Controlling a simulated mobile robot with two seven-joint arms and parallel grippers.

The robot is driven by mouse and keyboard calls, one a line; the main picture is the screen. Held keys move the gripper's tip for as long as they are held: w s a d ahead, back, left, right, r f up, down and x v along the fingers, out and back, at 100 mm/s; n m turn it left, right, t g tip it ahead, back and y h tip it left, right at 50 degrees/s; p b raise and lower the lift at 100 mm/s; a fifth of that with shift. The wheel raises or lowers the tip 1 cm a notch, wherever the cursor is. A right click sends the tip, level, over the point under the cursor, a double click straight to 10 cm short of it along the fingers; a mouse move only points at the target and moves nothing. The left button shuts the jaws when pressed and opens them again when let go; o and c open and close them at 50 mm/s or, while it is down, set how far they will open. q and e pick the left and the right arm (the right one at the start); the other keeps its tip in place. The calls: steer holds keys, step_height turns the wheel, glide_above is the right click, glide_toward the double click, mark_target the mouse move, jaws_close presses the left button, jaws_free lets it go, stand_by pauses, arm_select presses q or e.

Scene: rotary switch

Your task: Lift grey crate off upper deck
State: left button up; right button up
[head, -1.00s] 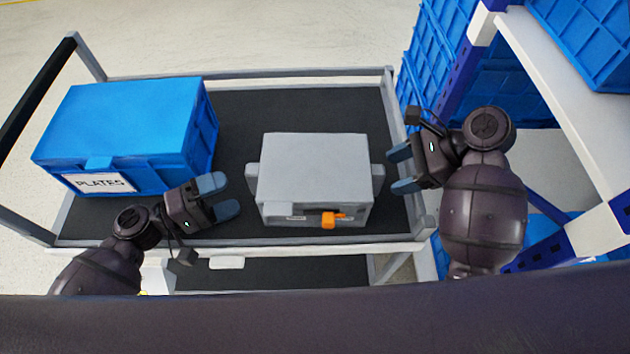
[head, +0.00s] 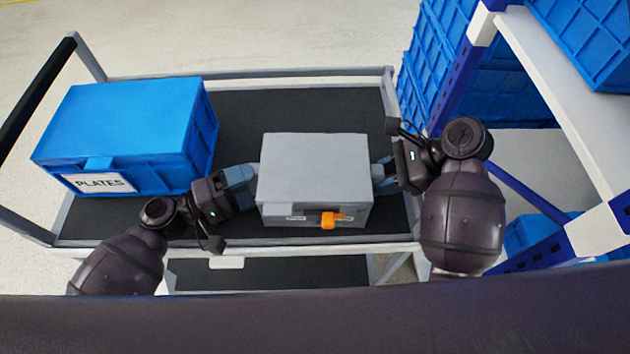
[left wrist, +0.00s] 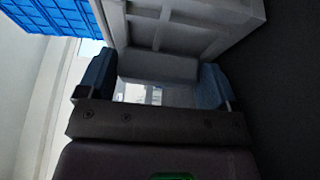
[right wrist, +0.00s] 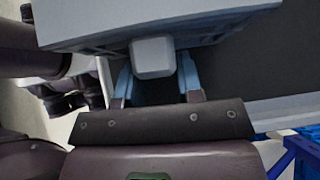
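The grey crate (head: 315,165) sits on the dark upper deck (head: 300,105) of a cart, an orange rotary switch (head: 330,219) on its near side. My left gripper (head: 247,185) is open at the crate's left side; in the left wrist view its wide-apart fingers (left wrist: 155,85) stand either side of the crate's block handle (left wrist: 158,66). My right gripper (head: 383,175) is open at the right side; in the right wrist view its fingers (right wrist: 157,78) stand either side of the other handle (right wrist: 153,58), its tip near them. Whether any finger touches is unclear.
A blue crate labelled PLATES (head: 125,135) stands on the deck to the left, close to my left gripper. A raised grey rim (head: 240,72) edges the deck. A shelf rack (head: 560,100) with blue crates stands on the right. The deck behind the grey crate is clear.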

arm_select(q)
steer(key=c, duration=0.4)
arm_select(e)
jaws_close()
arm_select(q)
steer(key=shift+o, duration=0.2)
step_height(320, 180, up, 8)
steer(key=p, duration=0.5)
steer(key=shift+w+f+m, duration=0.2)
steer(key=shift+w+m, duration=0.1)
steer(key=shift+w, duration=0.05)
arm_select(e)
steer(key=shift+t, duration=0.3)
steer(key=shift+w+r, duration=0.2)
steer(key=shift+r, duration=1.75)
steer(key=shift+w+r, duration=0.15)
steer(key=shift+r, duration=1.75)
steer(key=shift+s, duration=0.1)
